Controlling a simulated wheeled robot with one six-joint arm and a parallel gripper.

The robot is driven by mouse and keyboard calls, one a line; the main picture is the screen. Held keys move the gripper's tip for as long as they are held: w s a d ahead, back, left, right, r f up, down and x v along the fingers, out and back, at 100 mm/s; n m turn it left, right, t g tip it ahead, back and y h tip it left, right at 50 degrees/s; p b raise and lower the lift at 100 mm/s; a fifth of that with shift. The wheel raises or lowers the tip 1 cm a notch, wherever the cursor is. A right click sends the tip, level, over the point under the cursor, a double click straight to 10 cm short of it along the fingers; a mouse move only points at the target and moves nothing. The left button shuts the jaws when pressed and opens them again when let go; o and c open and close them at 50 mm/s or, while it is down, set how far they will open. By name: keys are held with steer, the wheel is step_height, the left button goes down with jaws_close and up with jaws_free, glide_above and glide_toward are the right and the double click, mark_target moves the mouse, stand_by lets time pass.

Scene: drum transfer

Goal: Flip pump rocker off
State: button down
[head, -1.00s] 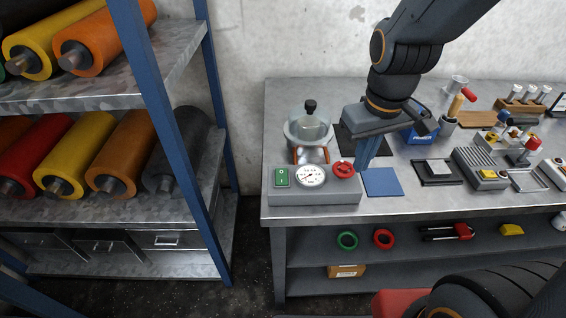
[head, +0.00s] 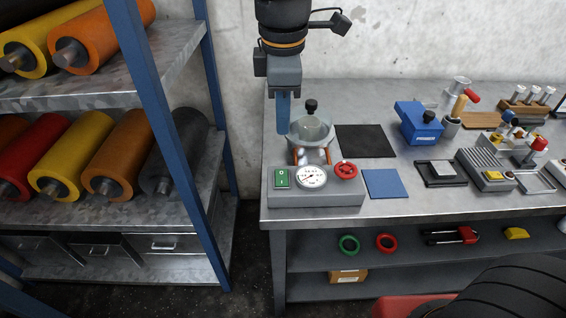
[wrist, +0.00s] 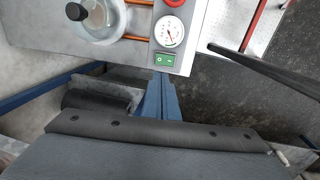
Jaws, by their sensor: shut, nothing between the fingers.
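The pump unit (head: 330,199) is a grey box at the front left of the bench. Its green rocker (head: 282,178) is on the left end, beside a round white gauge (head: 312,176) and a red knob (head: 346,170). My gripper (head: 283,131) is shut and empty, fingers pointing down, above and behind the rocker and apart from it. In the wrist view the blue fingers (wrist: 161,98) are together, and the green rocker (wrist: 165,60) shows just beyond their tips. The rocker carries white marks; its tilt is too small to tell.
A clear-lidded vessel (head: 311,130) with a black knob stands behind the pump unit, close to my fingers. A blue mat (head: 385,184) and a black mat (head: 365,141) lie to the right. A rack (head: 185,190) with coloured rolls stands left of the bench.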

mark_target(283, 173)
steer(key=f, duration=0.4)
steer(key=w+f+p, duration=0.1)
steer(key=f, duration=0.4)
steer(key=w+f+p, duration=0.1)
steer(key=f, duration=0.3)
steer(key=shift+f, duration=0.3)
